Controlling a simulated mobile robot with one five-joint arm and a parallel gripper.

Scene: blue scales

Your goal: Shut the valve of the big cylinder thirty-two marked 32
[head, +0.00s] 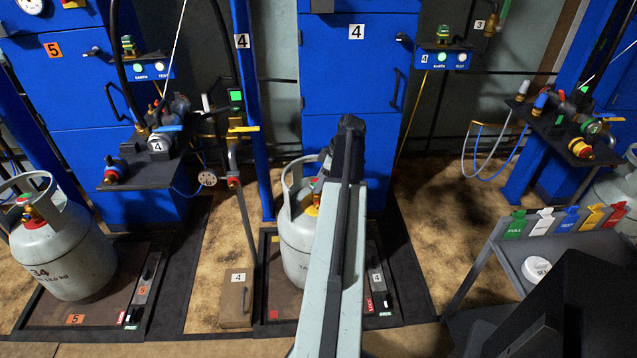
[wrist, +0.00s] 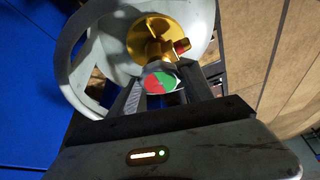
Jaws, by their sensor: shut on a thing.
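A grey gas cylinder (head: 296,250) stands on the scale platform at bay 4, partly hidden behind my arm. No number 32 can be read on it. In the wrist view the cylinder's pale collar (wrist: 78,75) curves around a brass valve (wrist: 158,32). The valve's knob (wrist: 161,82), with a red and green face, sits between my gripper's fingers (wrist: 163,90). My gripper is shut on this knob. In the head view my dark gripper (head: 338,160) reaches over the cylinder's top and hides most of the valve.
A cylinder marked 34 (head: 62,250) stands on the left scale at bay 5. A hose bench (head: 150,170) juts out left of my arm. A tray with coloured tags (head: 560,222) stands at right. A blue post (head: 252,110) rises behind the cylinder.

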